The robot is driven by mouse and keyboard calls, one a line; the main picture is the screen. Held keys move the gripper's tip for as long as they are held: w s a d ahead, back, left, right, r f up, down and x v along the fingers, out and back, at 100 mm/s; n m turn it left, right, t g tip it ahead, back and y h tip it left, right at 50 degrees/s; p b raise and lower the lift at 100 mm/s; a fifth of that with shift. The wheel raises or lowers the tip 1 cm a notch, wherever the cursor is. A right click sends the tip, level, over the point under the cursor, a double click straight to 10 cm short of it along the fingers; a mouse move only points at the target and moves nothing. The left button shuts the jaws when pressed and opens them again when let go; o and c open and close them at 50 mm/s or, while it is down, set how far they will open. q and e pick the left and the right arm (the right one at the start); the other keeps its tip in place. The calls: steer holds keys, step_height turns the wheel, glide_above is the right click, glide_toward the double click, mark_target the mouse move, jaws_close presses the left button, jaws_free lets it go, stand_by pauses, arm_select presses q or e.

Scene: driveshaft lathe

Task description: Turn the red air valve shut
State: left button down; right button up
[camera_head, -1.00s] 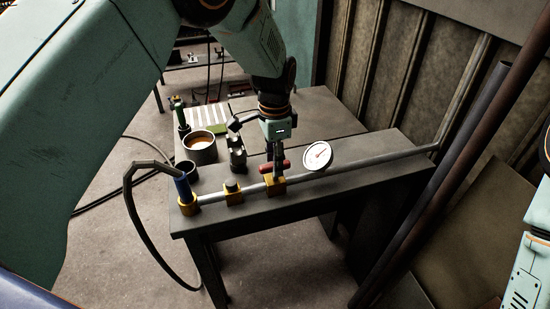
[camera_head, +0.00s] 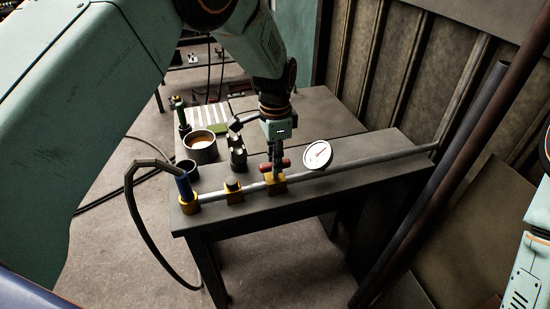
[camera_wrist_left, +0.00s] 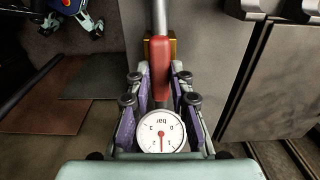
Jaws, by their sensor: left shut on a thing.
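The red air valve (camera_head: 286,162) has a lever handle on a yellow block (camera_head: 277,186) along the grey pipe on the bench. My left gripper (camera_head: 276,168) reaches down over it and is shut on the handle. In the left wrist view the red handle (camera_wrist_left: 161,65) lies between the two fingers, roughly in line with the pipe. A white round gauge (camera_head: 317,154) stands just right of the valve. My right gripper is out of view.
The grey pipe (camera_head: 355,161) runs along the bench's front. A second yellow block (camera_head: 234,195) and a blue hose end (camera_head: 184,187) are to the left. A cup (camera_head: 201,146) and a metal fitting (camera_head: 238,154) stand behind. Dark poles (camera_head: 440,180) lean at right.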

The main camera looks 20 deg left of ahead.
arm_select(q)
steer(key=shift+r, duration=0.15)
steer(key=shift+w+r+n+p, duration=0.1)
steer(key=shift+n+p, duration=0.5)
steer(key=shift+n, duration=0.2)
steer(key=shift+n+p, duration=0.65)
steer(key=shift+n, duration=0.55)
steer(key=n+p, duration=0.1)
steer(key=n, duration=0.4)
steer(key=shift+n+p, duration=0.3)
steer(key=n, duration=0.4)
steer(key=shift+w, duration=0.1)
steer(key=shift+n+p, duration=0.3)
steer(key=shift+n, duration=1.8)
steer(key=shift+w, duration=0.1)
steer(key=c, duration=1.6)
jaws_free()
steer(key=o, duration=0.4)
steer(key=shift+s, duration=0.25)
